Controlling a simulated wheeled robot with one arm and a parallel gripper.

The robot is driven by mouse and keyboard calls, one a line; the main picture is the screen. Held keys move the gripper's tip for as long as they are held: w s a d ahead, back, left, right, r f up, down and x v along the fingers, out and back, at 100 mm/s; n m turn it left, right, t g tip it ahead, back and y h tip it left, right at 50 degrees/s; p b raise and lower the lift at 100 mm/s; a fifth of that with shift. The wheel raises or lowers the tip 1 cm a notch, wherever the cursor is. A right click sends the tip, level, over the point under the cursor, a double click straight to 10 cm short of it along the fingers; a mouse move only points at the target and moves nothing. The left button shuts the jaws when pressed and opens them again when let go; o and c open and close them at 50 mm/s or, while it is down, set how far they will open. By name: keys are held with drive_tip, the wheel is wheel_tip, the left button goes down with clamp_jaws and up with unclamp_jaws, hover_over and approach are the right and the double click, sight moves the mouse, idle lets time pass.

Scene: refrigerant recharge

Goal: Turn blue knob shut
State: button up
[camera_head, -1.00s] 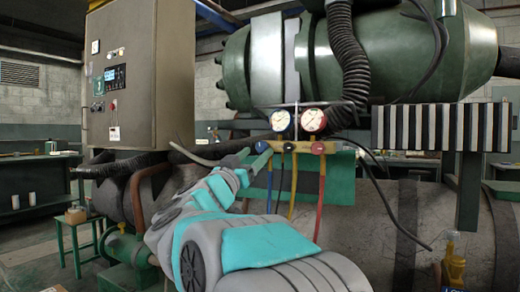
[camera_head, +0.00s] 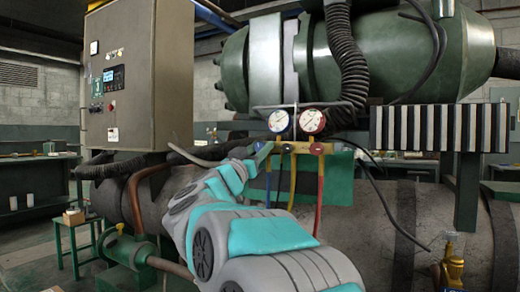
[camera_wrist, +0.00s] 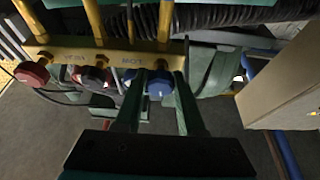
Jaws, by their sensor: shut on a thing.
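The blue knob (camera_wrist: 160,86) sits at the end of the yellow manifold bar (camera_wrist: 105,54) in the wrist view. My gripper (camera_wrist: 158,88) has its two green fingers on either side of this knob and is shut on it. In the head view my gripper (camera_head: 260,153) is at the left end of the manifold (camera_head: 303,148), and the blue knob is hidden there. A dark knob (camera_wrist: 95,79) and a red knob (camera_wrist: 32,73) sit further along the bar.
Two gauges, blue-rimmed (camera_head: 279,121) and red-rimmed (camera_head: 312,121), stand above the manifold. Blue, yellow and red hoses (camera_head: 320,195) hang below it. A grey control cabinet (camera_head: 138,80) stands to the left. A black corrugated hose (camera_head: 345,60) hangs close behind the gauges.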

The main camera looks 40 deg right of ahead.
clamp_jaws()
drive_tip(key=shift+m, duration=0.5)
drive_tip(key=m+g+p, duration=0.1)
drive_tip(key=m+g, duration=0.1)
drive_tip(key=m, duration=0.2)
drive_tip(key=shift+w+p, duration=0.1)
drive_tip(key=shift+p, duration=0.3)
drive_tip(key=m+g, duration=0.2)
drive_tip(key=m, duration=0.1)
drive_tip(key=m+g+p, duration=0.1)
drive_tip(key=m+g, duration=0.1)
drive_tip(key=m, duration=0.2)
drive_tip(key=shift+a, duration=0.1)
drive_tip(key=m+g+y, duration=0.1)
drive_tip(key=m, duration=0.2)
drive_tip(key=m+g+y, duration=0.1)
drive_tip(key=m, duration=0.3)
drive_tip(key=shift+m, duration=0.3)
drive_tip(key=m+y, duration=0.2)
drive_tip(key=m, duration=0.3)
